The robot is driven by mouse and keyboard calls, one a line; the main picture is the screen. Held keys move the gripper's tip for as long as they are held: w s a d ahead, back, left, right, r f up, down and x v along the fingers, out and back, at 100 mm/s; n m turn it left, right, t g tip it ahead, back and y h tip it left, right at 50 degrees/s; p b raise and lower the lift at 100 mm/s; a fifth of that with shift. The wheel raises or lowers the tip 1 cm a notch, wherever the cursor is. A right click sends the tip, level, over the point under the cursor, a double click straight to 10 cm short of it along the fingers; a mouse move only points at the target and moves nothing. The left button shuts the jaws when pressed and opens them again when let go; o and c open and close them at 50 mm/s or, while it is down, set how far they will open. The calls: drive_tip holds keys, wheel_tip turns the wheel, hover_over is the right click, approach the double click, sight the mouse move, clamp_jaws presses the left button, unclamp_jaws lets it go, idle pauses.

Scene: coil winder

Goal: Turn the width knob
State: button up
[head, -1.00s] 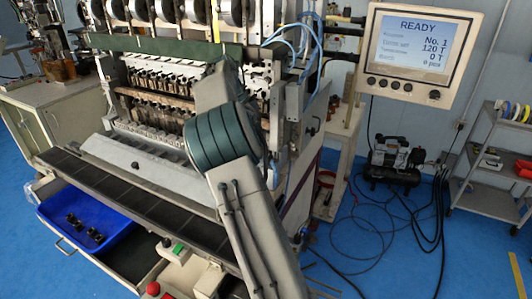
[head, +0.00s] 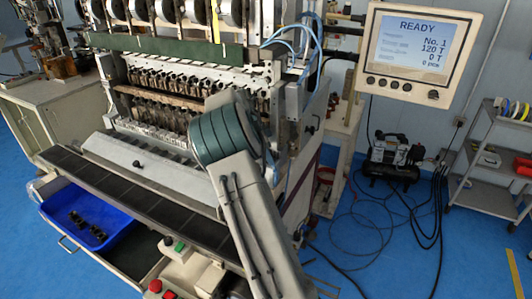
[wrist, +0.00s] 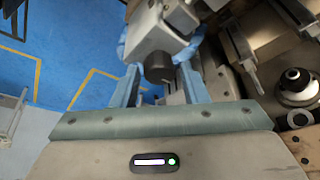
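In the wrist view, a dark round knob (wrist: 158,69) sticks out of a light grey block (wrist: 158,38). I cannot tell for sure that it is the width knob. My gripper (wrist: 160,80) is open, its two pale blue fingers well apart. The dark knob shows in the gap between their far ends, with no visible contact; its depth relative to the fingertips is unclear. In the head view my gripper is hidden behind my arm, at the winder (head: 160,180).
Another black knob on a silver base (wrist: 297,82) stands at the right in the wrist view. In the head view, a READY display (head: 418,45) hangs at the upper right. A blue bin (head: 75,228) of dark parts sits front left. A compressor (head: 393,155) stands on open floor.

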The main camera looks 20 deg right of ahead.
drive_tip(key=c, duration=0.5)
drive_tip(key=shift+c, duration=0.2)
drive_tip(key=shift+n+b, duration=0.3)
drive_tip(key=shift+b, duration=0.2)
drive_tip(key=shift+f+t+b, duration=0.1)
drive_tip(key=shift+t+b, duration=0.2)
drive_tip(key=shift+b, duration=0.05)
drive_tip(key=n+t+b, duration=0.1)
drive_tip(key=n+b, duration=0.2)
drive_tip(key=shift+s+n, duration=0.1)
drive_tip(key=shift+n, duration=0.2)
drive_tip(key=n+t+b, duration=0.1)
drive_tip(key=n+b, duration=0.1)
drive_tip(key=n+t+y+b, duration=0.1)
drive_tip(key=n, duration=0.2)
drive_tip(key=shift+s+b, duration=0.15)
drive_tip(key=shift+b, duration=0.2)
drive_tip(key=shift+r+n, duration=0.2)
drive_tip(key=shift+n, duration=0.2)
drive_tip(key=o, duration=1)
